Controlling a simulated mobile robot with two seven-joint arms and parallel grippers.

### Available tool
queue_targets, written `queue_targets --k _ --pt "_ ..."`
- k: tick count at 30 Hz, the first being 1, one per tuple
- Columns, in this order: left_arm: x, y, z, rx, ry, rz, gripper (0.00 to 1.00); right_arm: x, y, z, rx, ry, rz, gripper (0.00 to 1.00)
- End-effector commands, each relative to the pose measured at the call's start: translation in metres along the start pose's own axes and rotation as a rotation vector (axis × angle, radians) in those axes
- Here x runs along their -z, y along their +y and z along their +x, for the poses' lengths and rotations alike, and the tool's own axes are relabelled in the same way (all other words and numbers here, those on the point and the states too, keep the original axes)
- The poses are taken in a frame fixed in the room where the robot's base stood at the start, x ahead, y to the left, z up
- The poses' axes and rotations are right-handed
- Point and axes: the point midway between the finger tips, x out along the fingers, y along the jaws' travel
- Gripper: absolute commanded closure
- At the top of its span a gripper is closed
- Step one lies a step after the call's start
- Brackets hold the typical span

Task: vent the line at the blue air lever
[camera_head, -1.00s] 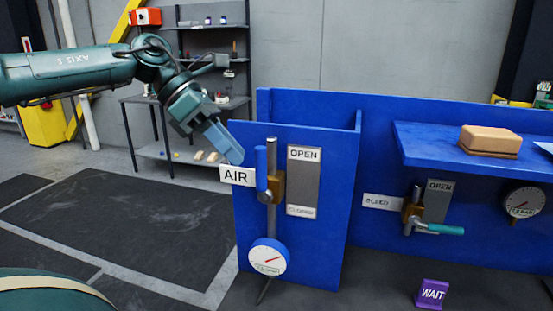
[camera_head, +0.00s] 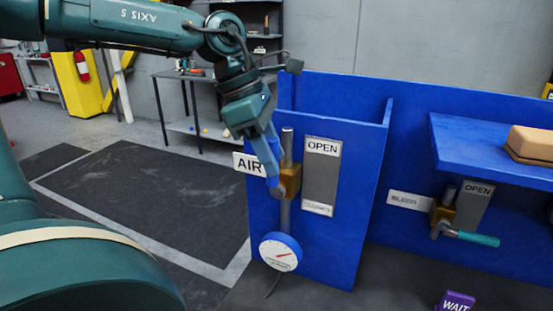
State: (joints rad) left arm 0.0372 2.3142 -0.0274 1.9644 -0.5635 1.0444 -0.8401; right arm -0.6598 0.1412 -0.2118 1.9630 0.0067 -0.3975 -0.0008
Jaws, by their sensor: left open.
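The blue air lever (camera_head: 275,186) stands about upright at the brass valve body (camera_head: 291,179), beside the AIR sign (camera_head: 247,163). Its upper part is mostly hidden by my left gripper. My left gripper (camera_head: 270,165) points down at the lever from the upper left, with its blue fingers overlapping it in the view. The jaws are open; I cannot tell whether they touch the lever or sit around it. A plate marked OPEN (camera_head: 322,175) is right of the valve. A round gauge (camera_head: 281,252) hangs below on the pipe. My right gripper is not in view.
The blue panel's side wall (camera_head: 380,150) rises right of the air valve. Further right are the BLEED valve with a teal handle (camera_head: 475,239), a blue shelf (camera_head: 462,148) bearing a tan box (camera_head: 532,143), and a purple WAIT sign (camera_head: 456,301). The floor at left is clear.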

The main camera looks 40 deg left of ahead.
Motion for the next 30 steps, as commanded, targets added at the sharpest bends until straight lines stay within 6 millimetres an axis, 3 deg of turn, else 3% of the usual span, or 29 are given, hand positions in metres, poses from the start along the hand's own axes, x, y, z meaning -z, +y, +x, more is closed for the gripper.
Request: queue_targets --k 6,15,30 --pt "0.0 0.0 0.019 0.0 0.001 0.0 0.59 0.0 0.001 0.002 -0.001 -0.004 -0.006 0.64" --pt "0.0 0.0 0.022 0.0 0.0 0.0 0.59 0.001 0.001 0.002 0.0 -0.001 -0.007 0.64" --pt "0.0 0.0 0.021 0.0 -0.001 0.0 0.99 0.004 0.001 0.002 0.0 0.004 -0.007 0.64"
